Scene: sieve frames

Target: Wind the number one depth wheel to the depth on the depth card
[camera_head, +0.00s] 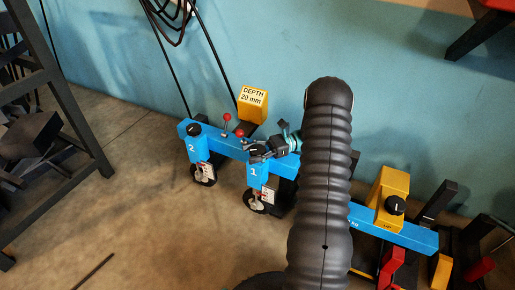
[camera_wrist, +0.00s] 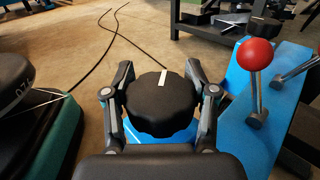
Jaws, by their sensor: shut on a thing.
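The number one depth wheel is a black knob (camera_wrist: 158,108) with a white mark, on top of the blue unit labelled 1 (camera_head: 254,172). My gripper (camera_head: 259,151) is shut on this wheel from above. In the wrist view my gripper (camera_wrist: 160,100) has one finger on each side of it, and the white mark points toward the top, slightly right. The depth card (camera_head: 253,94) on a yellow block behind the beam reads DEPTH 20 mm. A white scale (camera_head: 265,194) shows on unit 1, too small to read.
The blue unit labelled 2 (camera_head: 192,148) with its own black knob (camera_head: 194,129) stands to the left. Two red-balled levers, one seen close in the wrist view (camera_wrist: 255,54), rise beside the wheels. A yellow box with a black knob (camera_head: 395,205) is at right. A dark rack (camera_head: 62,85) stands far left.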

